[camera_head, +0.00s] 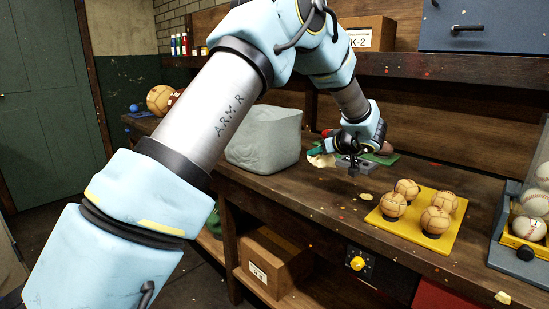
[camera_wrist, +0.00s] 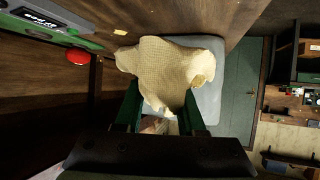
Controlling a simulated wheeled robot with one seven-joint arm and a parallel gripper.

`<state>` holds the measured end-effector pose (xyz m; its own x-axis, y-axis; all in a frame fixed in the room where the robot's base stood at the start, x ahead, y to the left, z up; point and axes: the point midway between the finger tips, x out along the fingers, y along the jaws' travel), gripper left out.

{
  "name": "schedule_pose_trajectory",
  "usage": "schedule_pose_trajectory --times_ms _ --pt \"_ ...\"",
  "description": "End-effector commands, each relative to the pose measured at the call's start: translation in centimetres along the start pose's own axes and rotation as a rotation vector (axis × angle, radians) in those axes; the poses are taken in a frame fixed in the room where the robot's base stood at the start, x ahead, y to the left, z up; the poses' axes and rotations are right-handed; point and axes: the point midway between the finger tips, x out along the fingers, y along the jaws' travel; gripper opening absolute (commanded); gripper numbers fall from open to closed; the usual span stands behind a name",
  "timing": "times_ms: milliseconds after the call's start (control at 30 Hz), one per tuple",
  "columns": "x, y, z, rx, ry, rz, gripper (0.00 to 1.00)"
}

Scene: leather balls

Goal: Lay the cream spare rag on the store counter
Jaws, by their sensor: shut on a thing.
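The cream rag (camera_wrist: 168,68) has a woven texture and hangs bunched between the two green fingers of my gripper (camera_wrist: 161,100). My gripper is shut on it. In the head view, my gripper (camera_head: 319,152) is over the back middle of the dark wooden counter (camera_head: 330,197), right of the grey block. Only a small pale part of the rag (camera_head: 321,160) shows there, low at the fingertips. I cannot tell whether the rag touches the counter. I cannot tell from these views whether this wooden counter is the store counter.
A large grey block (camera_head: 263,138) stands left of my gripper. A yellow tray (camera_head: 419,224) with several leather balls is to the right, and a case of baseballs (camera_head: 530,205) is at the far right. Small cream scraps (camera_head: 366,196) lie on the counter. A shelf (camera_head: 440,68) runs above.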

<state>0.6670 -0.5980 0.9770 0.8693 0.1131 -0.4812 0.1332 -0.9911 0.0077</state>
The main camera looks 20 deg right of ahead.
Motion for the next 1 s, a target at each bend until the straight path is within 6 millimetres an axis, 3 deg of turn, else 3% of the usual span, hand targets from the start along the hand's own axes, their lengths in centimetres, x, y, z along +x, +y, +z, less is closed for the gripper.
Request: schedule_pose_trajectory --times_ms 200,600,1000 --pt "1.7 -0.1 3.2 0.003 -0.003 -0.002 0.00" --pt "4.0 -0.2 7.2 0.002 -0.001 -0.002 0.00" --pt "4.3 -0.1 7.8 0.000 0.001 0.000 0.00"
